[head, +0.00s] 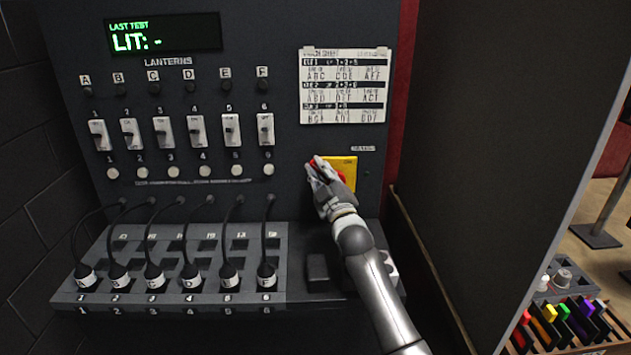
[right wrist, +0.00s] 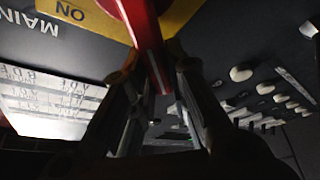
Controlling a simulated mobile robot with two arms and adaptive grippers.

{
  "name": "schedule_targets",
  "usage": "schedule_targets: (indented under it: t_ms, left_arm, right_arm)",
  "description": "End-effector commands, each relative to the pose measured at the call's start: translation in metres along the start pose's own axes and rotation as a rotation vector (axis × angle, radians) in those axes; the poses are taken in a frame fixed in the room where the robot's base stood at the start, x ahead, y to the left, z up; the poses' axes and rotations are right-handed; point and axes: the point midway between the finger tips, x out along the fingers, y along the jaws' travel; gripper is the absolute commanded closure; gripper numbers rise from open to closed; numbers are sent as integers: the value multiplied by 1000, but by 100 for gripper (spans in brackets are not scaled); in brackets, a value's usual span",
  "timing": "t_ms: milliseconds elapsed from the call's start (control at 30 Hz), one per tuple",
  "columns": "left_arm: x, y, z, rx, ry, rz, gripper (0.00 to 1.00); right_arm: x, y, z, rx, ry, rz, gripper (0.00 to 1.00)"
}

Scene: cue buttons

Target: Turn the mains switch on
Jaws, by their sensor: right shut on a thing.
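The mains switch has a yellow plate (head: 347,165) on the right part of the dark panel, with a red handle (head: 341,177) partly hidden behind my right gripper (head: 320,176). In the right wrist view, the red handle (right wrist: 143,32) runs down between the two fingers of my right gripper (right wrist: 152,72), which is shut on it. The yellow plate (right wrist: 95,14) there bears the word ON, seen upside down, beside the handle. Part of the word MAINS shows on the dark panel. My left gripper is not in either view.
A row of white switches (head: 197,131) and a lit display (head: 165,36) reading "LIT: -" are left. A printed chart (head: 343,87) hangs above the mains switch. Cabled plugs (head: 191,276) stand in a ledge below. A dark wall (head: 480,150) closes off the right side.

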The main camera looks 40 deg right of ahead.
Motion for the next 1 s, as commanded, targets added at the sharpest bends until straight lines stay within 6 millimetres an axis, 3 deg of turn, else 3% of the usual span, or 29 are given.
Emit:
schedule_targets:
  t_ms: [600, 1000]
  left_arm:
    - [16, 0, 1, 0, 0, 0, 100]
    - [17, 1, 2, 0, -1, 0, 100]
  right_arm:
    - [-4, 32, 10, 519, -4, 212, 100]
    - [-7, 43, 18, 703, -5, 289, 100]
